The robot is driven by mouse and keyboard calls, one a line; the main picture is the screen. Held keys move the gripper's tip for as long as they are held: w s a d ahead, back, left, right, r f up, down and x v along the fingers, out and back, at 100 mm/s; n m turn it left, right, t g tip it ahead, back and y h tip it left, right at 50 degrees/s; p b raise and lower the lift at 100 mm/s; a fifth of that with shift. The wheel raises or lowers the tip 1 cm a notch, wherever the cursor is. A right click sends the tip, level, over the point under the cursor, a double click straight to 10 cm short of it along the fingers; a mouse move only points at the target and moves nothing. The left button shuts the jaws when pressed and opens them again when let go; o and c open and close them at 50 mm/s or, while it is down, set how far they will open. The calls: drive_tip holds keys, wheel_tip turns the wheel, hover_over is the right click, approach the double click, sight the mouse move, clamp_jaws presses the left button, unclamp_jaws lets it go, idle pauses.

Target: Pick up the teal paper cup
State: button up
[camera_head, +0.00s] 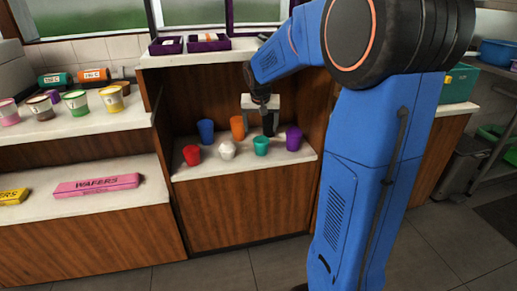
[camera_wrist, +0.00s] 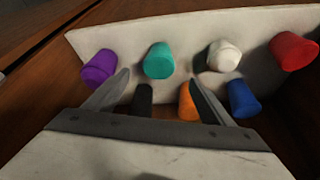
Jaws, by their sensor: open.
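The teal paper cup (camera_head: 261,145) stands in the front row on the light shelf of the wooden counter, between a white cup (camera_head: 227,149) and a purple cup (camera_head: 293,138). In the wrist view, the teal cup (camera_wrist: 159,60) lies ahead of the fingertips, between the two fingers' lines. My gripper (camera_head: 261,105) is above and behind the teal cup in the head view, apart from it. In the wrist view, my gripper (camera_wrist: 160,77) is open with nothing held. A black cup (camera_wrist: 142,98) and an orange cup (camera_wrist: 187,103) show between the fingers.
A blue cup (camera_head: 206,131) and a red cup (camera_head: 191,155) share the shelf (camera_head: 195,173). The upper ledge (camera_head: 190,58) bears purple trays. A left counter holds several small cups, with a pink wafers box (camera_head: 97,186) below. The shelf's side walls enclose the cups.

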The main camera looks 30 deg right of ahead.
sight(261, 140)
drive_tip(key=x, duration=0.6)
drive_tip(key=shift+x, duration=2.55)
drive_tip(key=shift+d+r, duration=0.1)
drive_tip(key=shift+d, duration=0.05)
drive_tip(key=c, duration=1.2)
